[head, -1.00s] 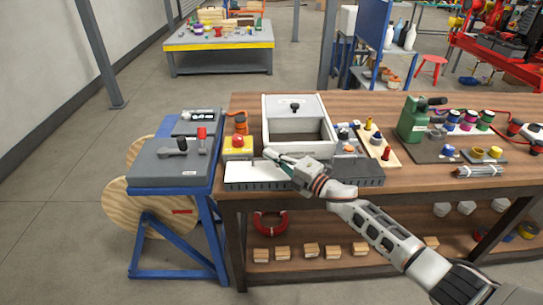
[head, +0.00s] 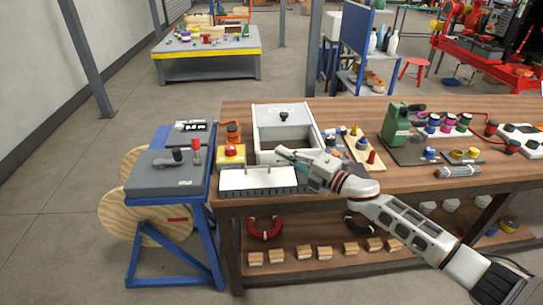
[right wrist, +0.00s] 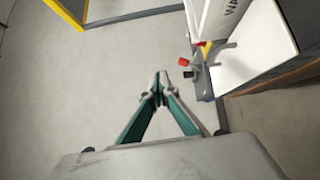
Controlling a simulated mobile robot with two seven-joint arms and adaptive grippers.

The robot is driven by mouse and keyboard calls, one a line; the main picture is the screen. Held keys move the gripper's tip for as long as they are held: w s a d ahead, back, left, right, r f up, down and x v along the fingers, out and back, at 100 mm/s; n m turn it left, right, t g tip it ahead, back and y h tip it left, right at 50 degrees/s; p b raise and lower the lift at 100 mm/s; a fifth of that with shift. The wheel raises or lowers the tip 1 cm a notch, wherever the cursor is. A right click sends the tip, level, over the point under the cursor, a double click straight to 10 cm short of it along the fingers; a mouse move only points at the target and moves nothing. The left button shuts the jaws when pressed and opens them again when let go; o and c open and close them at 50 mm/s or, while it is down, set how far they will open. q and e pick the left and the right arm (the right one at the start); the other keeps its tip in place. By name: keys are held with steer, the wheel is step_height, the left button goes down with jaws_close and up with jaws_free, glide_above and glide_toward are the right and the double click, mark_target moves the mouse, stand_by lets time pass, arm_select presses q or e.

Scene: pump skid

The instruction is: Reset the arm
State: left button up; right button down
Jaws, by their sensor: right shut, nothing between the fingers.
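My right arm reaches in from the lower right of the head view. Its gripper (head: 283,154) is shut and empty, above the front part of the open grey box (head: 259,137) on the wooden bench. In the right wrist view the green-lined fingers (right wrist: 160,85) meet at their tips with nothing between them, and bare floor shows beyond. My left gripper is not in view.
The white panel (head: 245,180) lies at the bench's front edge, beside a yellow box with a red button (head: 231,153). A grey-topped blue stand (head: 160,168) is to the left. A green device (head: 396,125) and small parts stand right.

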steer(key=s+d+f+m+h, duration=0.3)
steer(key=s+f+m, duration=0.5)
steer(key=s, duration=0.4)
steer(key=s+d+f+m+g+h, duration=0.1)
steer(key=s+d+f+m+h, duration=0.3)
steer(key=s+f+m, duration=0.3)
steer(key=s+d+f+m+g+h, duration=0.1)
steer(key=s+d+f+m+h, duration=0.2)
steer(key=s+f+m, duration=0.5)
steer(key=s+f, duration=0.6)
steer(key=s, duration=0.3)
steer(key=shift+d+m+h, duration=0.3)
steer(key=shift+d+h, duration=0.05)
steer(key=shift+h, duration=0.05)
